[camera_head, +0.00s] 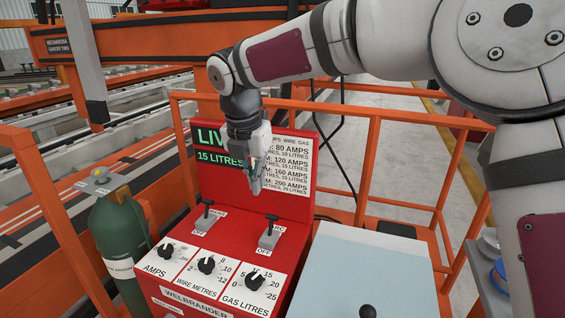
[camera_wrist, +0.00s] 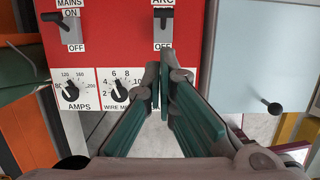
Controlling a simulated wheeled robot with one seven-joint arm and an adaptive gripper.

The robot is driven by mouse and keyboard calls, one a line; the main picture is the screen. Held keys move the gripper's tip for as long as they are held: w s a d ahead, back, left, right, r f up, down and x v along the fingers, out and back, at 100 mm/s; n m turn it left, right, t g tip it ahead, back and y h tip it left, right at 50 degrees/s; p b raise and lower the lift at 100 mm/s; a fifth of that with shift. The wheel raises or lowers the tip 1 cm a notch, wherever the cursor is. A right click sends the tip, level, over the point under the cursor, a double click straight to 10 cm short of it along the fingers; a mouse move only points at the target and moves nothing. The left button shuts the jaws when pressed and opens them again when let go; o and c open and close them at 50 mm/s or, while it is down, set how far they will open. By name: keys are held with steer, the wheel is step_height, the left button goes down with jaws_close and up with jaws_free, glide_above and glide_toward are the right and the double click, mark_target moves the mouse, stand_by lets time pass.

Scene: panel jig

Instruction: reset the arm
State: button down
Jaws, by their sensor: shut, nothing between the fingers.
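My gripper (camera_head: 255,190) hangs in front of the upright back panel of the red Welbrander box (camera_head: 205,290), above its switches. Its fingers are together and empty. In the wrist view the green-sided fingers (camera_wrist: 158,75) reach forward just below the ARC switch (camera_wrist: 163,28); I cannot tell from this view whether they touch anything. My arm reaches in from the right. The MAINS switch (camera_head: 206,220) and the ARC switch (camera_head: 269,236) both have black levers pointing up, towards the ON side.
The box has three dials: AMPS (camera_head: 165,252), WIRE METRES (camera_head: 206,265) and GAS LITRES (camera_head: 253,281). A green display (camera_head: 219,148) reads 15 LITRES. A green gas cylinder (camera_head: 118,240) stands left, a pale blue lidded box (camera_head: 365,270) right. Orange rails (camera_head: 375,120) stand behind.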

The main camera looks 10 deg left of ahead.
steer(key=s+d+r+m, duration=0.2)
steer(key=s+d+m, duration=0.1)
steer(key=d+m, duration=0.3)
steer(key=s+d+r+m+t+h, duration=0.1)
steer(key=s+d+r+m, duration=0.25)
steer(key=d, duration=0.55)
steer(key=s+d+r+m, duration=0.2)
steer(key=s+d+m, duration=0.1)
steer(key=d+m, duration=0.35)
steer(key=s+d+f+m, duration=0.2)
steer(key=s+d+m, duration=0.5)
steer(key=s+m, duration=0.1)
steer(key=s+d+f+m+t+y, duration=0.1)
steer(key=s+d+f+m, duration=0.1)
steer(key=s+d+m, duration=0.5)
steer(key=s+m, duration=0.1)
steer(key=m, duration=0.2)
steer(key=shift+s+d+f, duration=0.35)
steer(key=shift+s+f, duration=0.05)
